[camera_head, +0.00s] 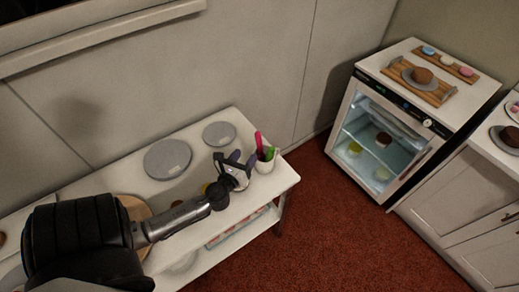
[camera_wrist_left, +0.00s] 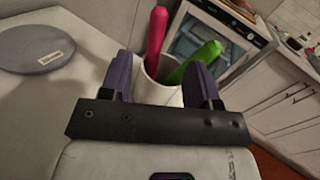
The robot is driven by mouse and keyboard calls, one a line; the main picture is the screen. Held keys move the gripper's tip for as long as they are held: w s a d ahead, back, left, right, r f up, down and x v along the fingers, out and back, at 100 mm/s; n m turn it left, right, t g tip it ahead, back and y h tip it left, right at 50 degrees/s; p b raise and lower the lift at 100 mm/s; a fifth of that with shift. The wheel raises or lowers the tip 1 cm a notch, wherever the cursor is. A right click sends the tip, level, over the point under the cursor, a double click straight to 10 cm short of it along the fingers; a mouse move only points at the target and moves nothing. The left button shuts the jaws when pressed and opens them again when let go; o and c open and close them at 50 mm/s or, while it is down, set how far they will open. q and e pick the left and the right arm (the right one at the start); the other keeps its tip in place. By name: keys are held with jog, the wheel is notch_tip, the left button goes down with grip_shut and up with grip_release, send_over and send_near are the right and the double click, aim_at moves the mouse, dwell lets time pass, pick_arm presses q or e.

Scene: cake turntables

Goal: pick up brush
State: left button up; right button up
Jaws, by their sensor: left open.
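A white cup (camera_head: 265,165) stands near the right end of the white table and holds a pink-handled tool (camera_head: 258,140) and a green-handled tool (camera_head: 269,153). Their heads are down in the cup, so I cannot tell which is the brush. In the left wrist view the pink handle (camera_wrist_left: 155,40) leans up left of the green handle (camera_wrist_left: 203,62), above the cup (camera_wrist_left: 150,93). My left gripper (camera_head: 242,160) is open and empty just left of the cup. In the wrist view its purple fingers (camera_wrist_left: 161,78) appear on either side of the cup. My right gripper is not in view.
Two grey turntables (camera_head: 167,159), (camera_head: 219,134) lie on the table (camera_head: 200,190) behind my left arm. A round wooden board (camera_head: 133,207) is partly hidden by the arm. A glass-fronted fridge (camera_head: 385,140) and white cabinets (camera_head: 460,205) stand at right, across red carpet (camera_head: 330,225).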

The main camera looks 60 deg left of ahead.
aim_at(257, 139)
pick_arm(q)
jog(key=x, duration=0.6)
jog(key=shift+w+a+r, duration=0.1)
jog(key=shift+w, duration=0.2)
jog(key=shift+f+x, duration=0.1)
jog(key=shift+x, duration=1.35)
jog(key=shift+f+x, duration=0.15)
jog(key=shift+x, duration=1.35)
jog(key=shift+s+a, duration=0.1)
jog(key=shift+c, duration=0.5)
jog(key=c, duration=0.9)
